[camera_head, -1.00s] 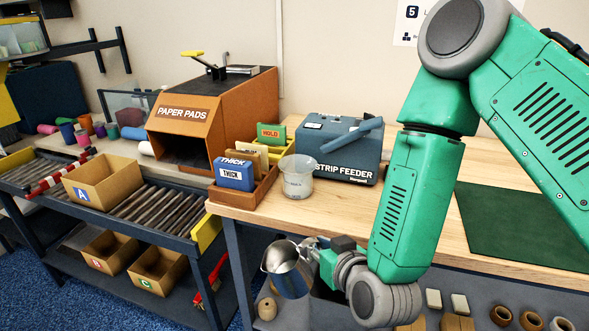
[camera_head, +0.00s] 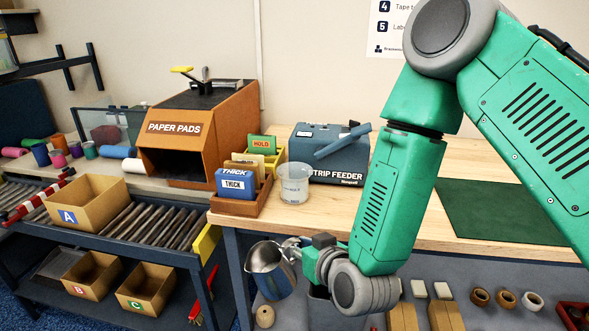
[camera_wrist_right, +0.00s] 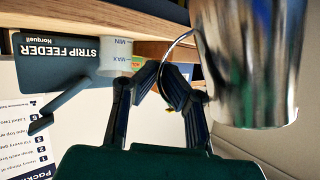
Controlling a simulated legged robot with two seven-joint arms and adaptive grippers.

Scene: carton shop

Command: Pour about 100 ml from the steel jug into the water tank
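The steel jug (camera_head: 272,274) hangs in front of the wooden table's front edge, its open mouth facing up. My right gripper (camera_head: 291,246) is shut on the jug's handle. In the right wrist view, which is upside down, the fingers (camera_wrist_right: 163,82) close on the thin handle beside the jug's shiny body (camera_wrist_right: 250,65). The jug's contents cannot be made out. The water tank (camera_head: 294,187), a clear cup, stands on the table near its front edge, beyond and above the jug. Its MIN and MAX marks show in the wrist view (camera_wrist_right: 116,56). My left gripper is out of view.
The strip feeder (camera_head: 330,155) stands right behind the tank. An orange tray (camera_head: 240,206) with card boxes is close on its left. The table edge (camera_head: 225,220) lies between jug and tank. A green mat (camera_head: 500,210) lies right; a roller conveyor (camera_head: 160,225) stands left.

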